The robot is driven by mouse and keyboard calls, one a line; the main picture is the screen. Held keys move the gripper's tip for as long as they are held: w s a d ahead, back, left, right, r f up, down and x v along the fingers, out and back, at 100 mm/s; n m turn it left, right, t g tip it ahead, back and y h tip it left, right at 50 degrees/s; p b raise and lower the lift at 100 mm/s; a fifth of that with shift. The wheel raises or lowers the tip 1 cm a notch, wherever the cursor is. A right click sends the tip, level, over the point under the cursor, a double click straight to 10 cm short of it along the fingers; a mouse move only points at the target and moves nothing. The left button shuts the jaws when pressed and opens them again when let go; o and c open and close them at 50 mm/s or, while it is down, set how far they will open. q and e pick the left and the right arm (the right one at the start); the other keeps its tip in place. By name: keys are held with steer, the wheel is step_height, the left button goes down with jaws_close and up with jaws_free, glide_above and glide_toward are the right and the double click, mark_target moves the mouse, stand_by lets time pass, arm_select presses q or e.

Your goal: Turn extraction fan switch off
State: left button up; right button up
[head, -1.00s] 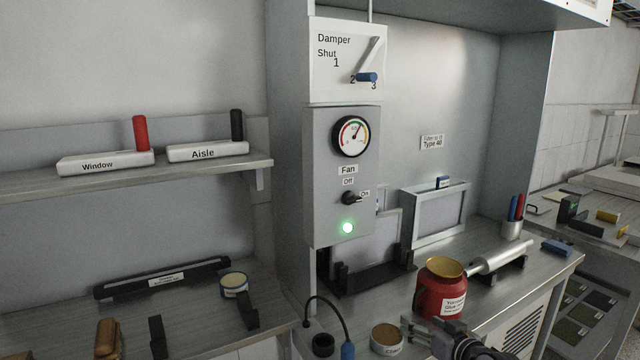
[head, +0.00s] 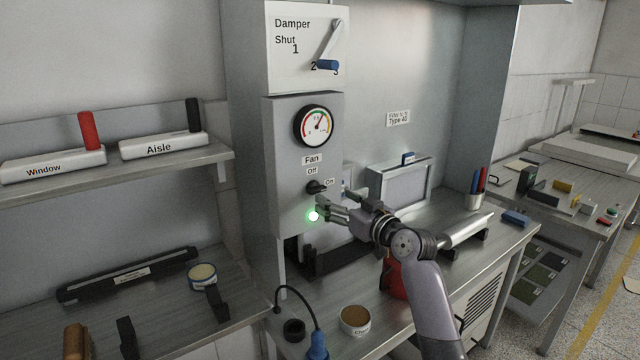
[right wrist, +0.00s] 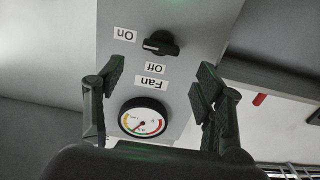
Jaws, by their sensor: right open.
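The fan switch (head: 316,187) is a small black rotary knob on a grey panel (head: 280,150), with its pointer toward the "On" label. The "Off" label is just above it. In the right wrist view the picture is upside down, and the knob (right wrist: 160,43) shows beyond and between the spread fingers (right wrist: 158,85). My left gripper is not in view.
A round gauge (head: 313,126) sits above the knob, and a damper lever (head: 326,65) with a blue handle is higher up. A red jar (head: 394,279) stands partly behind my right arm. A framed panel (head: 400,182) stands to the right of the gripper.

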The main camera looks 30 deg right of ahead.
mark_target(319, 190)
steer(key=w, duration=0.2)
steer(key=w+p, duration=0.1)
steer(key=w, duration=0.1)
steer(key=w+a, duration=0.1)
steer(key=w, duration=0.2)
steer(key=shift+p, duration=0.35)
steer(key=shift+c, duration=0.4)
steer(key=c, duration=1.1)
